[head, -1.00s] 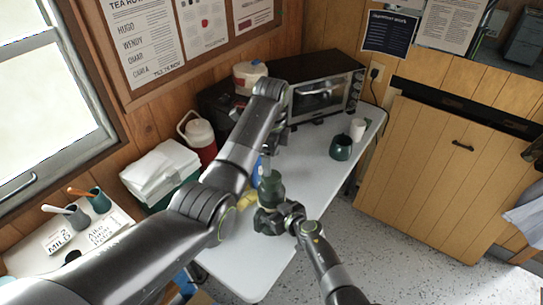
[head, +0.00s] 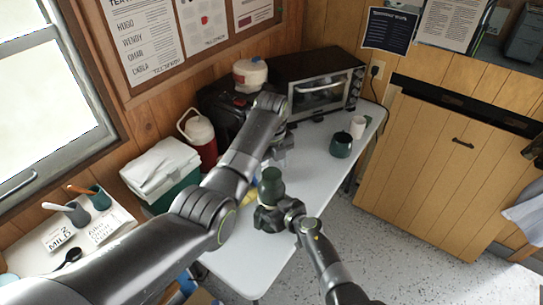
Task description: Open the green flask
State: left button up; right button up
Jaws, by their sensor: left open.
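The green flask (head: 271,182) stands upright above the near part of the white table. My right gripper (head: 268,214) is around its lower body and looks shut on it; the fingers hide the flask's base. The flask's top is rounded and dark green; I cannot tell the lid from the body. My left gripper (head: 279,155) is open and empty, pointing down a little above and behind the flask in the picture, apart from it.
A red jug (head: 199,139) and a cooler box (head: 162,172) stand to the left. The table's right side is mostly clear.

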aim_at(271, 173)
pick_arm(q)
jog(key=shift+f, duration=1.8)
